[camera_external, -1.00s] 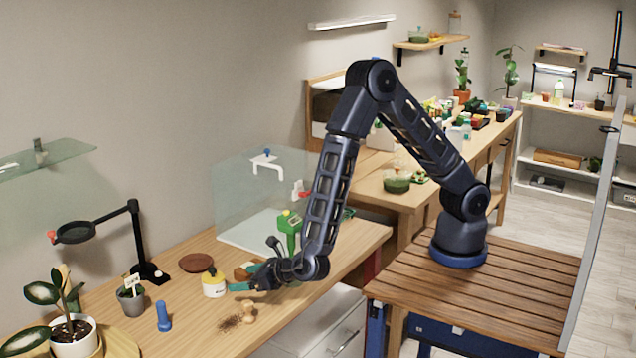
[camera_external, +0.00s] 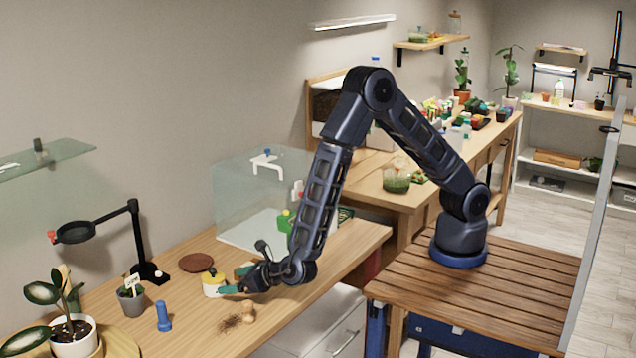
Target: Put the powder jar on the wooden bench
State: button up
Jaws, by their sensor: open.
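A small white jar with a yellow lid (camera_external: 211,285), which looks like the powder jar, stands upright on the light wooden table. My gripper (camera_external: 235,281) is open, with its teal fingertips close to the right side of the jar. One fingertip is in front of the jar and the other towards its back right; whether either touches it I cannot tell. A slatted wooden bench (camera_external: 520,300) is at the right, with my arm's base on it. The light wooden worktop (camera_external: 190,338) runs along the wall under the jar.
A brown round saucer (camera_external: 196,263) lies behind the jar. A small wooden stamp-like piece (camera_external: 248,313) and spilled soil (camera_external: 229,324) lie in front. A blue peg (camera_external: 163,317), grey pot (camera_external: 131,302) and magnifier stand (camera_external: 150,272) are left.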

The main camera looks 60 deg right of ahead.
aim_at(214, 283)
jog(key=x, duration=0.8)
jog(key=shift+a+r, duration=0.1)
jog(key=shift+r, duration=0.1)
jog(key=c, duration=1.9)
